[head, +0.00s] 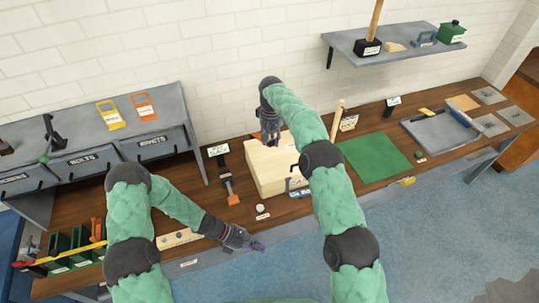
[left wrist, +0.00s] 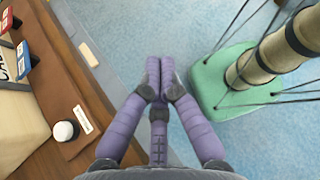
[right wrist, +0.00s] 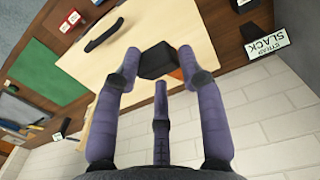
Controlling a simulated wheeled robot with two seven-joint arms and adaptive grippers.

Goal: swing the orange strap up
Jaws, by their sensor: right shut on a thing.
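A dark strap with an orange end (head: 233,198) lies down on the bench to the left of the pale wooden block (head: 280,165). Its upper end meets a dark bracket by the slack-strap sign (head: 218,150), which also shows in the right wrist view (right wrist: 267,43). My right gripper (head: 270,137) is over the back left of the wooden block. It is shut on a small black block (right wrist: 158,62) at the wooden block's top. My left gripper (head: 258,246) is empty in front of the bench edge. Its fingertips meet in the left wrist view (left wrist: 160,68).
A white round knob (head: 260,209) stands on the bench in front of the wooden block. A green mat (head: 375,158) lies to the right. Grey bins (head: 90,158) stand at the left, with yellow and orange tags on top. A shelf (head: 395,42) hangs at the upper right.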

